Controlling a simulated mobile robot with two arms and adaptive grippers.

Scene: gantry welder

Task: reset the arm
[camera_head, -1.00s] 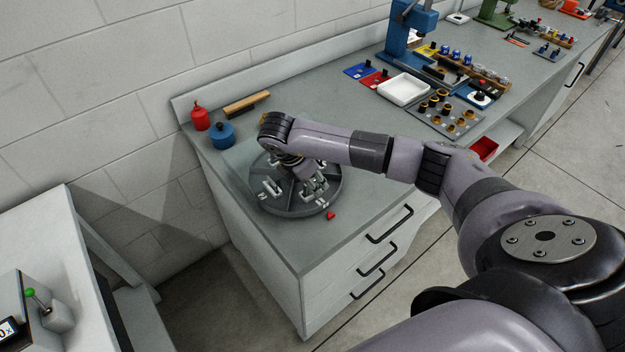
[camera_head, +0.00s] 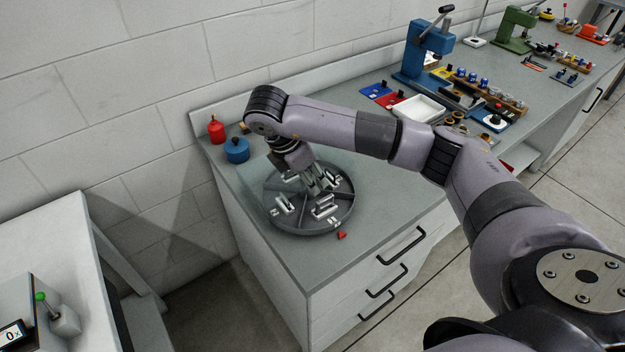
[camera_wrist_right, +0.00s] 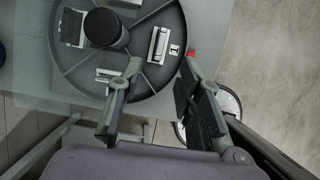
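My right arm reaches in from the right of the head view. Its gripper (camera_head: 322,183) points down above a round grey divided tray (camera_head: 306,231) on the bench. In the right wrist view the right gripper (camera_wrist_right: 160,95) has its two fingers wide apart with nothing between them. Behind the fingers, the tray (camera_wrist_right: 165,75) holds metal clamp-like parts (camera_wrist_right: 159,45) and a dark round knob (camera_wrist_right: 103,27). In the head view, metal parts (camera_head: 325,207) lie in the tray's compartments. My left gripper does not show.
A blue pot (camera_head: 237,151) and a red bottle (camera_head: 216,130) stand behind the tray. A small red piece (camera_head: 342,235) lies by its front rim. A white tray (camera_head: 421,108) and a blue press (camera_head: 427,50) stand farther right. A white table (camera_head: 40,240) is at left.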

